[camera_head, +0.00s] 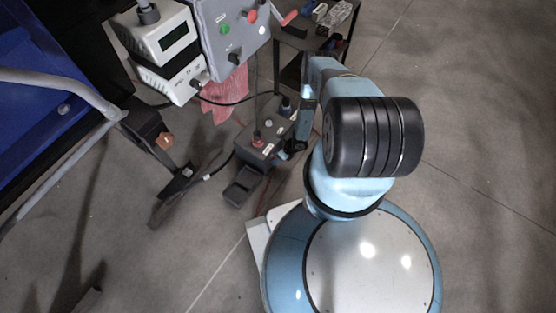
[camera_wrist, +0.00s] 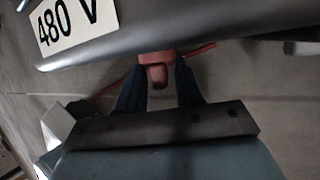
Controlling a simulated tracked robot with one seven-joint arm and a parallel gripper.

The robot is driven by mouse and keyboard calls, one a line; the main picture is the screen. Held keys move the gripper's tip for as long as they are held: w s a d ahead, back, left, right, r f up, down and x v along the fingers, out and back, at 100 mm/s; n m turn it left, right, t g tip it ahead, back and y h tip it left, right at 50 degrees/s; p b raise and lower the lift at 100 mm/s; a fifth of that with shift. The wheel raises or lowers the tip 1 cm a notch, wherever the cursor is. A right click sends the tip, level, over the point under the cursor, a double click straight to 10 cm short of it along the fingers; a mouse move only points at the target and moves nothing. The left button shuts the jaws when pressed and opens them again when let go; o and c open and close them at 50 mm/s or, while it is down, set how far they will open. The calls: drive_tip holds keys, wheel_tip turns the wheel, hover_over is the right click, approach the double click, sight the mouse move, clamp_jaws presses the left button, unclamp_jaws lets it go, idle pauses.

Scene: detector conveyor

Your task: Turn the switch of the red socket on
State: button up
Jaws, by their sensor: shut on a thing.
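In the wrist view my gripper (camera_wrist: 157,82) has its two dark blue fingers on either side of a small red switch (camera_wrist: 156,58) and is shut on it. The red switch sticks out from the edge of a grey box (camera_wrist: 220,22) with a white "480 V" label (camera_wrist: 75,22). In the head view my gripper (camera_head: 288,152) is at the right side of a dark box (camera_head: 270,128) with a red round part (camera_head: 257,142) on top. My arm partly hides that side, so the grip on the switch does not show there.
A grey control panel (camera_head: 232,32) with green and red buttons stands behind, beside a white instrument (camera_head: 165,45). A black cable (camera_head: 225,102) runs near the dark box. A dark cart (camera_head: 318,42) stands at the back. The floor on the right is clear.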

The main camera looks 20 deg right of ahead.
drive_tip(key=shift+w+d+g+y, duration=0.25)
drive_tip(key=shift+w+g+y, duration=0.05)
drive_tip(key=shift+y, duration=0.2)
drive_tip(key=o, duration=0.7)
drive_tip(key=shift+s+a, duration=0.1)
drive_tip(key=shift+s, duration=0.05)
drive_tip(key=v, duration=1.3)
drive_tip(key=shift+d+r, duration=0.25)
